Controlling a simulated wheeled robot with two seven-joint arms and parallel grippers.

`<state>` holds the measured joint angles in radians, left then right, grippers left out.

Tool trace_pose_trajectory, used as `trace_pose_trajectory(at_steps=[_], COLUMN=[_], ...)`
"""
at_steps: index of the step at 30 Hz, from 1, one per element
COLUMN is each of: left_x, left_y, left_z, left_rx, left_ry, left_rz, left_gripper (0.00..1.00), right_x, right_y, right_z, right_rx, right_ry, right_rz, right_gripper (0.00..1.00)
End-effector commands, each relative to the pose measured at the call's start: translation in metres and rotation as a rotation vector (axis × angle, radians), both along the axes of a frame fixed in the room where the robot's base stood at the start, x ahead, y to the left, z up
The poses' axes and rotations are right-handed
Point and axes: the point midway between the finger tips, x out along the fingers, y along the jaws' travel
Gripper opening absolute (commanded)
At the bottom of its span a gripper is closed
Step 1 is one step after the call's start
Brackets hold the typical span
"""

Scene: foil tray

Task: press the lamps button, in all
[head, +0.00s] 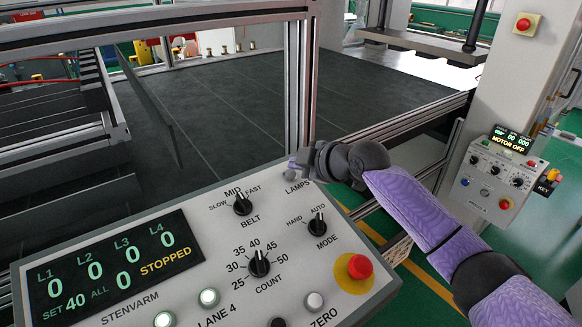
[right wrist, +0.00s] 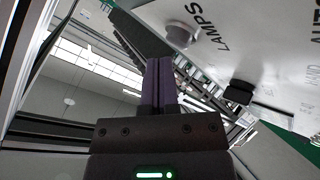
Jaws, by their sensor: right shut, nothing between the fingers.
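The lamps button (head: 289,176) is a small grey round button at the top right of the control panel (head: 205,268), beside the printed word LAMPS. In the right wrist view the lamps button (right wrist: 182,34) stands out from the panel face, up and to the right of the fingertips. My right gripper (head: 294,162) is shut and empty, its purple-grey fingers close to the button. In the wrist view the fingers of the right gripper (right wrist: 160,64) appear apart from it; in the head view they overlap its upper edge. My left gripper is out of view.
The panel's dark display (head: 110,268) reads STOPPED, with zeros and SET 40. Belt (head: 242,205), mode (head: 317,226) and count (head: 259,264) knobs and a red stop button (head: 359,267) share the panel. A metal frame post (head: 299,90) rises just behind the gripper.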

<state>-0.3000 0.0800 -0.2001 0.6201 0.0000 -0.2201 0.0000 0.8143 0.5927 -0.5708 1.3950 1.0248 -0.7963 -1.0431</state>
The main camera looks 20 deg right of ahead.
Motion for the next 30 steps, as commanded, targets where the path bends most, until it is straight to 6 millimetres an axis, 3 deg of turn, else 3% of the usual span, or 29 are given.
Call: trace_pose_trajectory(at_steps=[11,24,30], left_x=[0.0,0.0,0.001], left_y=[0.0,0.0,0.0], left_z=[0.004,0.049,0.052], left_rx=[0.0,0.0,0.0], left_ry=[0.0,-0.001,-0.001], left_rz=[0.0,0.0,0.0], left_gripper=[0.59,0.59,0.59], right_x=[-0.001,-0.012,-0.014], right_y=[0.0,-0.004,-0.005], right_z=[0.004,0.047,0.05], right_rx=[0.001,0.001,0.001], right_ry=[0.0,0.0,0.0], right_rz=[0.001,0.001,0.0], right_gripper=[0.0,0.0,0.0])
